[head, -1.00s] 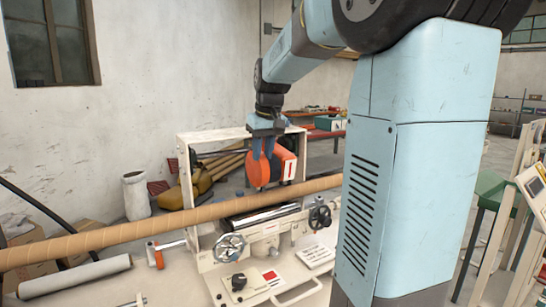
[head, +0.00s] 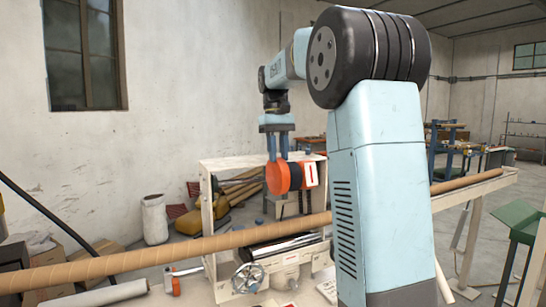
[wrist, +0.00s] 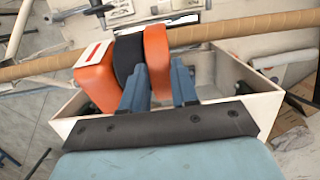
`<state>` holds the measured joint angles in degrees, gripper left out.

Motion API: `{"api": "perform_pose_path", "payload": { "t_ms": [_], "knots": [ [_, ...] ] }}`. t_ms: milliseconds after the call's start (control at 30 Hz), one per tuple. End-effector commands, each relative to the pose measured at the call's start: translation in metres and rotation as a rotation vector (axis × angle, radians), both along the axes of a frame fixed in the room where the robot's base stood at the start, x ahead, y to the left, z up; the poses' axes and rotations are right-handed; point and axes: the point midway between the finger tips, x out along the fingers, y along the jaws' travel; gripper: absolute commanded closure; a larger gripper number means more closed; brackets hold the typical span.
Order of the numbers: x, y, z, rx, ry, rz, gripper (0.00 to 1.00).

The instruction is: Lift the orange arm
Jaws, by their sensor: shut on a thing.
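The orange arm (head: 277,178) has a rounded orange disc, a dark middle band and an orange block with a white and red label. It is at the pale open box frame (head: 235,163) of the winder, partly above its top edge. My gripper (head: 277,155) points down with its blue fingers on either side of the orange disc. In the wrist view the fingers (wrist: 160,90) are shut on the disc of the orange arm (wrist: 157,55), with the labelled block (wrist: 97,78) to the left. The disc's lower part is hidden there.
A long brown cardboard tube (head: 180,243) runs across the winder in front of the frame. A handwheel (head: 247,278) and a dark roller (head: 283,246) are below it. A white bin (head: 154,220) stands on the floor behind.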

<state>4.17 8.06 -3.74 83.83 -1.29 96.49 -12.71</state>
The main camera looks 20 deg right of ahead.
Motion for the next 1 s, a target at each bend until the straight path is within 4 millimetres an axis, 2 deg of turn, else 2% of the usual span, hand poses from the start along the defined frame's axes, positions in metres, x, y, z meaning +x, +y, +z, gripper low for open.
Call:
{"api": "perform_pose_path", "payload": {
  "t_ms": [367,400,600,633,867,1000],
  "knots": [
    [0.0021,-0.0018,0.0046,-0.002,-0.012,-0.004,1.00],
    [0.0020,-0.0018,0.0048,-0.002,-0.012,-0.004,0.68],
    [0.0014,-0.0030,0.0034,-0.001,-0.008,-0.006,0.49],
    [0.0013,-0.0031,0.0033,-0.001,-0.008,-0.006,0.46],
    [0.0010,-0.0037,0.0027,-0.001,-0.005,-0.007,0.46],
    [0.0023,-0.0037,0.0087,-0.002,-0.005,-0.007,0.46]
  ]
}}
